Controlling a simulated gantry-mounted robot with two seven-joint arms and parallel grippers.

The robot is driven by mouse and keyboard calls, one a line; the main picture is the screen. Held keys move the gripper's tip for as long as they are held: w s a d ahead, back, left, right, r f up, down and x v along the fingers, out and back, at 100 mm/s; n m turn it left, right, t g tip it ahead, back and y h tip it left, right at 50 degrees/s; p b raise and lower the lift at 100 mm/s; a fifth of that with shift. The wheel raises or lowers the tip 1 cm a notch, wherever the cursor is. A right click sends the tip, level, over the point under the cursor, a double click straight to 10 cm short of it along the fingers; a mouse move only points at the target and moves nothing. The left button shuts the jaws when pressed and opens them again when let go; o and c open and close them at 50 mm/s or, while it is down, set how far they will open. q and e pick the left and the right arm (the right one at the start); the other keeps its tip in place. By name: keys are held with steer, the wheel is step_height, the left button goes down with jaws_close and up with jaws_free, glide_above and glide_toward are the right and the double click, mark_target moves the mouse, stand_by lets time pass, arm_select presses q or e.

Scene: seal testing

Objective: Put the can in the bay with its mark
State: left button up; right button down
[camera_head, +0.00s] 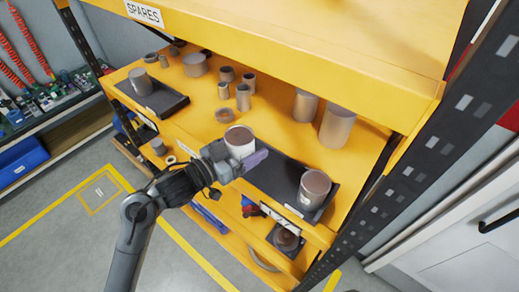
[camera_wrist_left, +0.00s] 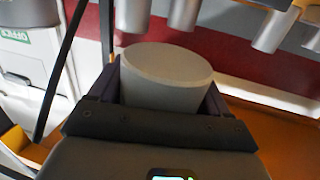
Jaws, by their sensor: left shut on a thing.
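My left gripper (camera_head: 243,160) is shut on a pale can (camera_head: 240,148) with a brownish top. The can is upright and held over the near part of the yellow shelf, beside the left end of a long black bay (camera_head: 272,182). In the left wrist view the grey can (camera_wrist_left: 165,85) sits between the two dark fingers (camera_wrist_left: 165,100). No mark on the held can is readable. Another can (camera_head: 314,188) stands in the right end of the black bay. A white label (camera_head: 293,211) is on the shelf's front edge by it, too small to read. My right gripper is not in view.
A second black bay (camera_head: 172,101) lies at the left with a grey cylinder (camera_head: 140,82) in it. Several grey cylinders and rings stand on the shelf behind, such as a tall one (camera_head: 337,127). A yellow upper shelf (camera_head: 290,55) overhangs the back. The long bay's middle is clear.

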arm_select(q)
steer(key=w+d+f, duration=0.2)
steer(key=w, duration=0.1)
steer(key=w+d+f, duration=0.1)
steer(key=shift+w+p, duration=0.15)
steer(key=shift+p, duration=0.15)
step_height(320, 180, down, 3)
steer(key=shift+f+p, duration=0.1)
steer(key=shift+p, duration=0.45)
steer(key=shift+f, duration=0.45)
steer(key=shift+f, duration=0.15)
steer(key=o, duration=1.2)
